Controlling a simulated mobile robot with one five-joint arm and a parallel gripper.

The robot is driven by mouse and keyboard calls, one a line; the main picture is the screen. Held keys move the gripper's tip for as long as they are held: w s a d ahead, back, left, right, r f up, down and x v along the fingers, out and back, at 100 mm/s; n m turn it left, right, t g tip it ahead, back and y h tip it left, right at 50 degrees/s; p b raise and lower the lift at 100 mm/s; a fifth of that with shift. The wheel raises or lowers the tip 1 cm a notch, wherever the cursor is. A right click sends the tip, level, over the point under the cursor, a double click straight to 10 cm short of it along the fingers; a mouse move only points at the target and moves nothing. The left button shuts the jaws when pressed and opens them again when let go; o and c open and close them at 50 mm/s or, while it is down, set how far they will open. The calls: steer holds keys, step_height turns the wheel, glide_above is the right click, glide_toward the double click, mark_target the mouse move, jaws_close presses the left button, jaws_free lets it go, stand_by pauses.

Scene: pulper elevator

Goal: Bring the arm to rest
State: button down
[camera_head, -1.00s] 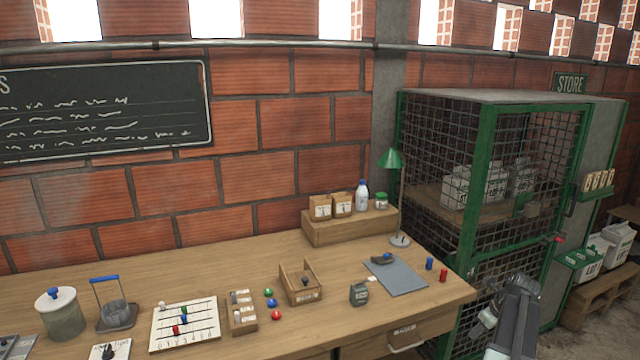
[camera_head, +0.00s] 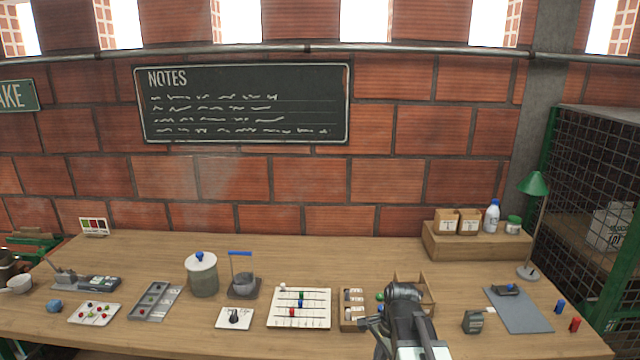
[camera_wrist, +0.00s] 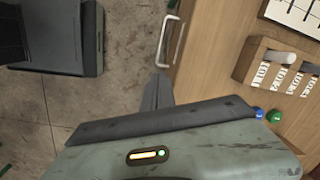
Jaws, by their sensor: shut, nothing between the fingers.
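My arm shows at the lower right of the middle in the head view, in front of the bench's front edge. My gripper (camera_head: 372,324) is at its left side and looks small and dark there. In the wrist view my gripper (camera_wrist: 158,92) has its fingers together with nothing between them, beside the bench's drawer handle (camera_wrist: 168,42) and over the concrete floor. My arm hides part of the wooden box (camera_head: 420,288) on the bench in the head view.
The wooden bench (camera_head: 130,262) carries a lidded pot (camera_head: 202,275), a bead board (camera_head: 299,308), a compartment box (camera_head: 353,310), a grey mat (camera_head: 520,312) and a green lamp (camera_head: 533,183). A mesh cage (camera_head: 590,150) stands at the right. The wrist view shows bare floor (camera_wrist: 110,95).

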steer(key=s+n+h, duration=0.1)
steer(key=s+n, duration=0.5)
steer(key=n, duration=0.7)
steer(key=shift+n+g, duration=0.3)
steer(key=shift+g, duration=0.1)
